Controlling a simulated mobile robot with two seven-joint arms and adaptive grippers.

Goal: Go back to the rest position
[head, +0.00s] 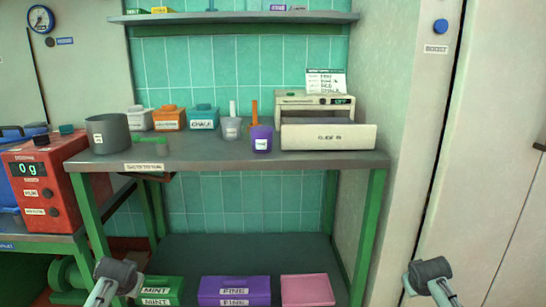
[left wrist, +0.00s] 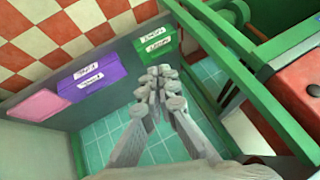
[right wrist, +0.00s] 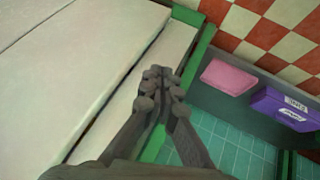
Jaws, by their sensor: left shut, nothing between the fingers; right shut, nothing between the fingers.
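My left gripper (left wrist: 160,82) shows in the left wrist view with its fingers together and nothing between them. My right gripper (right wrist: 160,82) shows in the right wrist view, also shut and empty. Beyond it are a green table leg (right wrist: 198,45), a pink box (right wrist: 228,77) and a purple box (right wrist: 285,108). In the head view, parts of my two arms show low at the left and right, apart from the table. I cannot make out the fingers there.
A grey worktable (head: 215,160) with green legs stands ahead. It bears a dark pot (head: 108,134), several small tubs, a purple cup (head: 261,140) and a cream machine (head: 328,137). A red scale (head: 43,185) stands at the left. Boxes lie on the low shelf (head: 240,250).

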